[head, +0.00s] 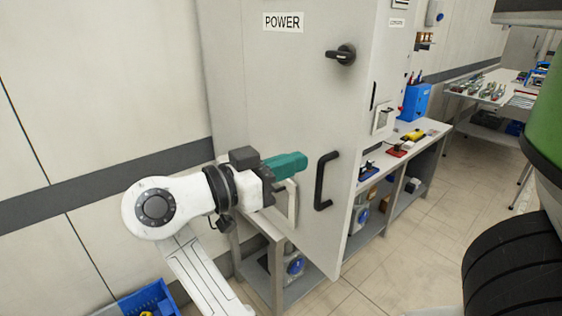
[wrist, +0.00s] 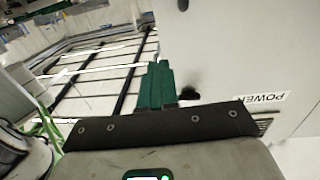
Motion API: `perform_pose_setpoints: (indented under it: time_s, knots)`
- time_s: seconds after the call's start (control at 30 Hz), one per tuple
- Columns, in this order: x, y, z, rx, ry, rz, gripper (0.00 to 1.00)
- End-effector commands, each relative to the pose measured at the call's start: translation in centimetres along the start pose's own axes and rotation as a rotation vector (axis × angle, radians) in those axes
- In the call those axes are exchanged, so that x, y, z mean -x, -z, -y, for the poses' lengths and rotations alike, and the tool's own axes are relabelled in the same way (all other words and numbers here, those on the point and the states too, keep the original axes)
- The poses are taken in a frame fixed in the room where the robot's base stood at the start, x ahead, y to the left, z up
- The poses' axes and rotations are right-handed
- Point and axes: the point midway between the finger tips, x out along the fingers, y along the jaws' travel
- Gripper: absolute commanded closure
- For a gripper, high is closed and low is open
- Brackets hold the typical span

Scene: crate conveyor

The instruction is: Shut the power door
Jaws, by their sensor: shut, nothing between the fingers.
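The power door (head: 265,90) is a tall light grey panel with a "POWER" label, a black rotary knob (head: 342,54) and a black bar handle (head: 326,180). It appears to stand out over the bench; its exact opening angle cannot be told. My gripper (head: 303,162) has teal fingers, shut and empty, in front of the door's lower part, left of the handle. I cannot tell whether they touch the panel. In the wrist view the shut fingers (wrist: 156,72) point past the door (wrist: 215,50), which fills the right side upside down.
A bench (head: 415,140) with small devices and a blue box (head: 414,102) runs right of the door. A blue crate (head: 150,300) is at the bottom left. A green rounded object (head: 545,130) blocks the right edge. Tiled floor (head: 420,240) is open between.

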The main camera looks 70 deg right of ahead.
Motion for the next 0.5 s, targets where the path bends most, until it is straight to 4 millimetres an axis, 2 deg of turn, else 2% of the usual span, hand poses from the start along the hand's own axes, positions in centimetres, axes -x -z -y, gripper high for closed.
perform_pose_setpoints:
  time_s: [0.03,0.3,0.5]
  knots:
    - [-1.1,0.3,-0.1,0.001,-0.005,0.001,1.00]
    - [-6.3,0.3,-0.1,0.002,-0.002,0.000,1.00]
    - [-8.8,0.2,-0.1,0.002,-0.002,0.000,1.00]
